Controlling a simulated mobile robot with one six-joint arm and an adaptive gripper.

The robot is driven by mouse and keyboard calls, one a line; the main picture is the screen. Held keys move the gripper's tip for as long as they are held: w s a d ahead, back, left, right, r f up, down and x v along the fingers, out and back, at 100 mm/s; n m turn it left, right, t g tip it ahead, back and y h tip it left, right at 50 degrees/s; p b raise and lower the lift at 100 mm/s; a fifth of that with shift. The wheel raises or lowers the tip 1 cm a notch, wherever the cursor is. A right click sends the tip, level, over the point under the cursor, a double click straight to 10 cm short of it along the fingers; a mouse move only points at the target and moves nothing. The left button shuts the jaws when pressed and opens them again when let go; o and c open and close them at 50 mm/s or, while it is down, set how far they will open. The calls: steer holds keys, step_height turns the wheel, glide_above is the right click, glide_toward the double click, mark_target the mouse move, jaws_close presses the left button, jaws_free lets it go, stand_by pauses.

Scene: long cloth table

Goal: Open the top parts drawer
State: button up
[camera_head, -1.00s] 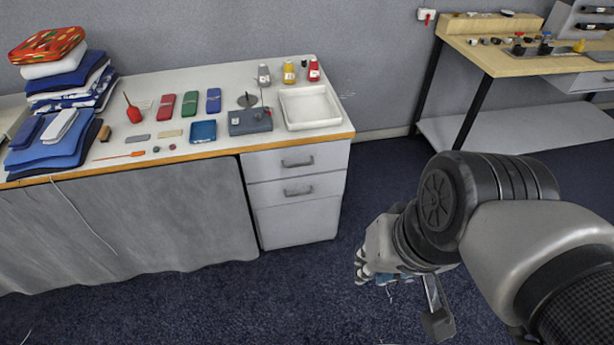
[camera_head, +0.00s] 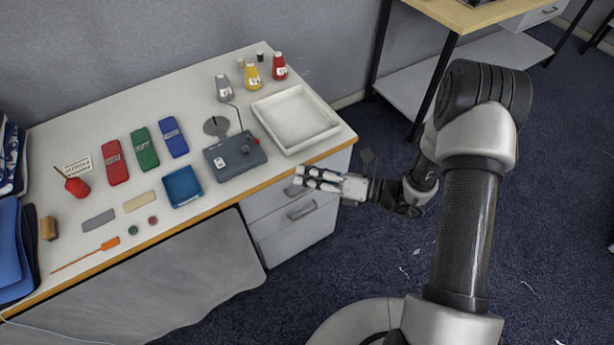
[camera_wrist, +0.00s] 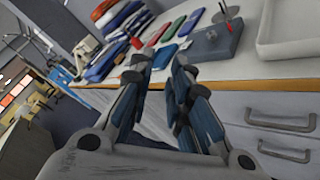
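The top parts drawer (camera_wrist: 262,104) is in the grey drawer unit under the table's right end, and it looks closed. Its grey bar handle (camera_wrist: 280,120) shows at the right of the wrist view. The handle lies to the right of the fingers there. A lower drawer handle (camera_head: 302,211) is visible below the gripper.
The cloth table (camera_head: 85,135) holds a white tray (camera_head: 296,118) above the drawers, a grey device (camera_head: 235,157), several bottles and coloured packets. A wooden workbench (camera_head: 470,14) stands behind at right. Dark carpet (camera_head: 560,170) is free right of the drawers.

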steer(key=w+d+f+m+t+h, duration=0.25)
steer(key=f+m+t, duration=0.25)
steer(key=f+m, duration=0.35)
steer(key=m+t+h+p, duration=0.25)
steer(key=m+h, duration=0.25)
steer(key=m, duration=0.3)
glide_toward(306, 189)
steer(key=shift+t, duration=0.25)
steer(key=b+x, duration=0.1)
steer(key=x, duration=0.2)
steer(key=b+x, duration=0.2)
steer(key=x, duration=0.2)
steer(key=f+b+x, duration=0.1)
steer(key=b+x, duration=0.1)
steer(key=x, duration=0.1)
steer(key=shift+c, duration=0.2)
jaws_close()
